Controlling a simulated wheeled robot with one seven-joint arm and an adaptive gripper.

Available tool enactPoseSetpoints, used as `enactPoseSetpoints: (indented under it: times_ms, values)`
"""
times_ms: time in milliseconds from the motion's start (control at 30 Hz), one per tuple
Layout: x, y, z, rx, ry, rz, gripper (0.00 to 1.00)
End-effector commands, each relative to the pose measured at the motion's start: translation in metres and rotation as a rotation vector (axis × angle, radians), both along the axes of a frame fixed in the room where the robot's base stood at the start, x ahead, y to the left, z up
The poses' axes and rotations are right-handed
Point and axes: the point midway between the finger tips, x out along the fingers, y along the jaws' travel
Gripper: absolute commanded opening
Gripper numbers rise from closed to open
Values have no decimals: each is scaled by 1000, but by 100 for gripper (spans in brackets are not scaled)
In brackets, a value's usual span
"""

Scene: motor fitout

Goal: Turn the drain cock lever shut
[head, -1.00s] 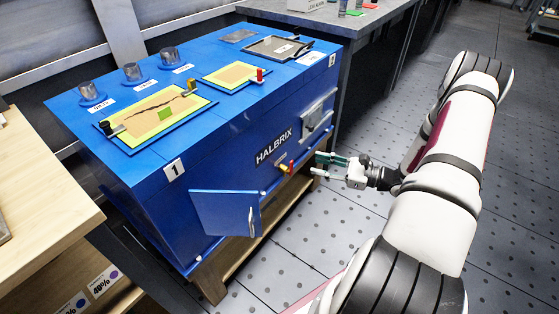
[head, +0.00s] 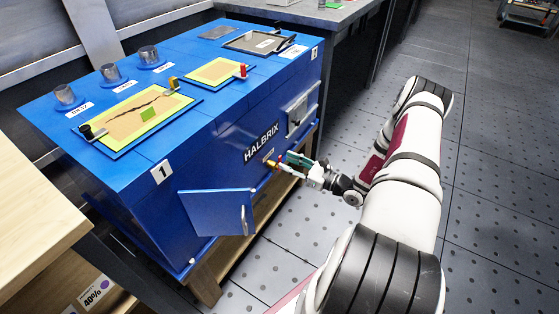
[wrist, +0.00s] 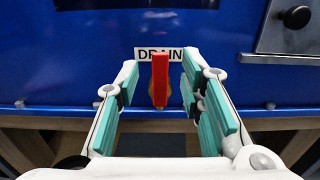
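The drain cock has a red lever (wrist: 160,80) that stands upright in the wrist view, in front of the DRAIN label (wrist: 143,54) on the blue cabinet front. My gripper (wrist: 160,67) is open, with one teal-padded finger on each side of the lever. Gaps show between the lever and both fingers. In the head view my gripper (head: 297,162) is at the brass-coloured cock (head: 271,165), low on the blue HALBRIX cabinet (head: 222,140). The lever is mostly hidden there by the fingers.
An open blue door (head: 213,212) sticks out left of the cock. A latch plate (head: 298,110) sits to its right and shows in the wrist view (wrist: 285,35). A wooden stand (head: 215,280) supports the cabinet. The tiled floor (head: 330,140) in front is clear.

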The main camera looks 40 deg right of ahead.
Motion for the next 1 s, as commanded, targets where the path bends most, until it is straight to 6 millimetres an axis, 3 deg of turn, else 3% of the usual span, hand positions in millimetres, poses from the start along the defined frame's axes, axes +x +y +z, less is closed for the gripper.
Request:
enactPoseSetpoints:
  times_ms: [100, 300, 667, 800, 1000]
  values:
    - [19, 8, -1, -1, -1, 3, 35]
    - [36, 13, 0, -1, 0, 2, 35]
    - [39, 14, 0, -1, 0, 0, 35]
    - [39, 14, 0, -1, 0, 0, 3]
    - [39, 14, 0, 0, 0, 0, 0]
